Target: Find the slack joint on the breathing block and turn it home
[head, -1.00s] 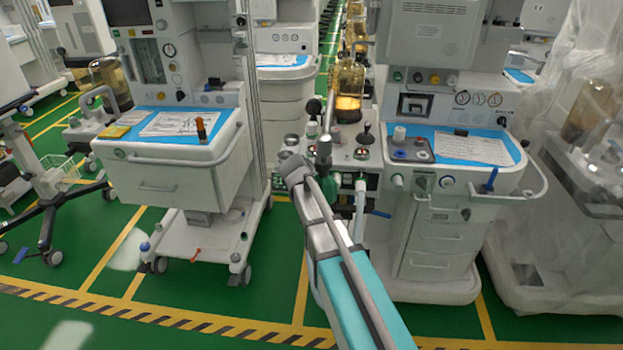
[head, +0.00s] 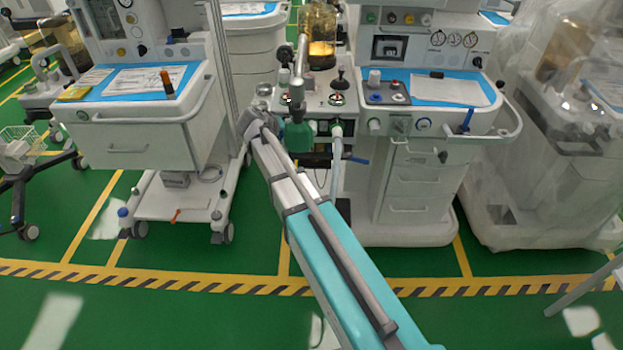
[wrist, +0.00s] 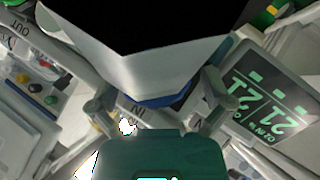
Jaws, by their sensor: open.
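The breathing block (head: 312,102) is on the front left of the middle cart, below an amber canister (head: 318,50). My gripper's green body shows in front of it in the head view; the fingers cannot be made out there. In the wrist view my gripper (wrist: 157,100) is open, with grey fingers spread left and right. A pale part with a black face (wrist: 150,45) and a blue ring (wrist: 165,100) fills the space above and between them; contact cannot be told. No slack joint can be picked out.
A display with green digits (wrist: 268,95) stands close to the right finger in the wrist view. A drawer cart (head: 140,148) stands left and a plastic-draped machine (head: 545,150) right. A white hose (head: 336,165) hangs below the block. The green floor (head: 170,315) in front is clear.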

